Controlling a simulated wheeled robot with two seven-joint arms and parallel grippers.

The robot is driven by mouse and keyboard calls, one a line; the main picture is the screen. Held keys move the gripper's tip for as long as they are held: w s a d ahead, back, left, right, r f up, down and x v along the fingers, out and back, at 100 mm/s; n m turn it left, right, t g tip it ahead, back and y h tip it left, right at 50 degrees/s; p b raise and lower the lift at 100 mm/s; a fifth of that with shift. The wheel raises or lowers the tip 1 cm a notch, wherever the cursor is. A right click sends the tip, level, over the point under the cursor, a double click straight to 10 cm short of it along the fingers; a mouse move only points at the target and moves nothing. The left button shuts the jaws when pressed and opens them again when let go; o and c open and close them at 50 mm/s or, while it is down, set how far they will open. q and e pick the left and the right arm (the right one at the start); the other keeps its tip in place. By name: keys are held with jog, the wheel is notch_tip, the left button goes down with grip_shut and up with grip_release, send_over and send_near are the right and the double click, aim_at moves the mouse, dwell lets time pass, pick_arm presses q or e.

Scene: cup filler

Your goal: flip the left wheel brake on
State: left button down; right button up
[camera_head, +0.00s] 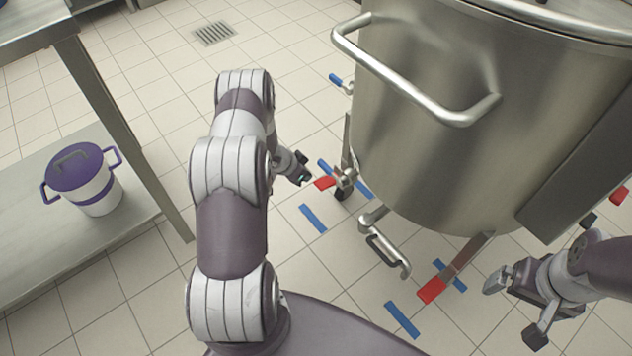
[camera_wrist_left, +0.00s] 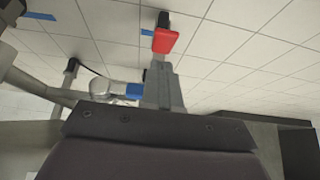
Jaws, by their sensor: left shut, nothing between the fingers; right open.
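The steel vat (camera_head: 440,130) stands on legs with casters. The left wheel (camera_head: 341,192), a dark caster, has a red brake pedal (camera_head: 325,183) sticking out to the left. My left gripper (camera_head: 304,178) is shut and empty, close beside this pedal, partly hidden behind my own arm. In the left wrist view a red pedal (camera_wrist_left: 165,44) lies in line with the grey gripper (camera_wrist_left: 162,85), overlapping its front end. I cannot tell whether they touch. My right gripper (camera_head: 515,308) is open and empty at the lower right, beside the vat.
Another red pedal (camera_head: 432,290) is at the front leg. A drain valve (camera_head: 386,245) juts from the vat bottom and a bent handle (camera_head: 415,85) from its side. Blue tape (camera_head: 313,218) marks the tiled floor. A steel table (camera_head: 90,240) holding a purple-lidded pot (camera_head: 95,190) stands left.

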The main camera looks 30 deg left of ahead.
aim_at(319, 188)
pick_arm(q)
jog(key=b+x, duration=0.5)
jog(key=x, duration=0.4)
jog(key=shift+s, duration=0.1)
jog(key=shift+w+d+f, duration=0.1)
jog(key=shift+w+f, duration=0.15)
jog(key=shift+f, duration=0.1)
jog(key=shift+b, duration=0.3)
jog(key=shift+s+f+t+h+b, duration=0.15)
jog(key=shift+f+t+b, duration=0.15)
jog(key=shift+f+b, duration=0.2)
jog(key=shift+s+f+t+h+b, duration=0.2)
jog(key=shift+f+t+b, duration=0.1)
jog(key=shift+f+b, duration=0.15)
notch_tip(319, 188, down, 6)
jog(key=t+h+b, duration=0.1)
jog(key=t+b, duration=0.2)
jog(key=b, duration=0.2)
jog(key=shift+s+a, duration=0.3)
jog(key=shift+s, duration=0.15)
jog(key=shift+f, duration=0.1)
